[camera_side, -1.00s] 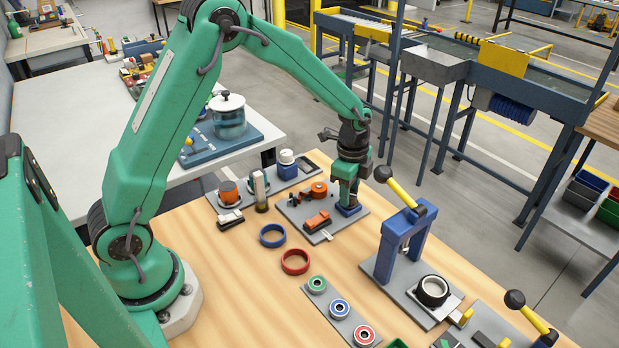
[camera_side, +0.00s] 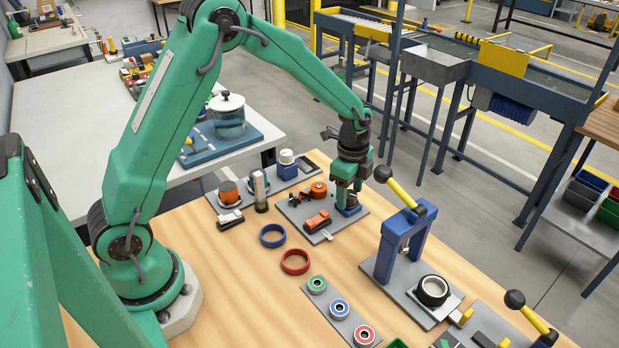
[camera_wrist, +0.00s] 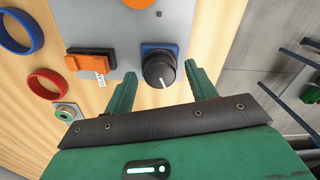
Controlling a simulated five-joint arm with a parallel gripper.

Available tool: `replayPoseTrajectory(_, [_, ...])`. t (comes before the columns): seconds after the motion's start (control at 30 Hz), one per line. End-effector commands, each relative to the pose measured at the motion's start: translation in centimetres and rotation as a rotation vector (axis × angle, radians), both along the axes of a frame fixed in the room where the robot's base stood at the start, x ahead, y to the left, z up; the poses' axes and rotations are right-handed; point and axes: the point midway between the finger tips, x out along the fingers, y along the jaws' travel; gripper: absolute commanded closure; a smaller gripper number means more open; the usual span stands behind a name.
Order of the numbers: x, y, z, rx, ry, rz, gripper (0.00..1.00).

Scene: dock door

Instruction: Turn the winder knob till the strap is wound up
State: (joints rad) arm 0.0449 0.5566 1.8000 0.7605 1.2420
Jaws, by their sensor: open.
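In the wrist view, a black knob (camera_wrist: 158,72) with a white pointer line stands on a blue base (camera_wrist: 150,48) on a grey plate. In the side view, the blue base (camera_side: 350,210) is at the plate's right end, and the knob is largely hidden by my gripper (camera_side: 347,195). My gripper (camera_wrist: 162,72) points down over the knob. Its fingers are apart, one on each side of the knob in the picture, with visible gaps. An orange block (camera_side: 317,220) with a pale strip at its end shares the plate; I cannot tell whether this is the strap.
A round orange part (camera_side: 318,188) sits on the same plate. Blue (camera_side: 273,236) and red (camera_side: 295,262) rings lie on the wood to the front left. A blue press with a yellow lever (camera_side: 400,235) stands close on the right.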

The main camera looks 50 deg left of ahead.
Motion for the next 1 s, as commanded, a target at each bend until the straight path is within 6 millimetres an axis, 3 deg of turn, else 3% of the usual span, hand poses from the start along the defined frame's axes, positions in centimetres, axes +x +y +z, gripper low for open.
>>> replayPoseTrajectory(0.27, [0.0, 0.1, 0.9, 0.000, -0.002, 0.001, 0.44])
replayPoseTrajectory(0.7, [-0.1, 0.0, 6.2, 0.000, -0.004, 0.000, 0.44])
replayPoseTrajectory(1.0, [-0.2, 0.0, 7.8, 0.000, 0.000, 0.000, 0.44])
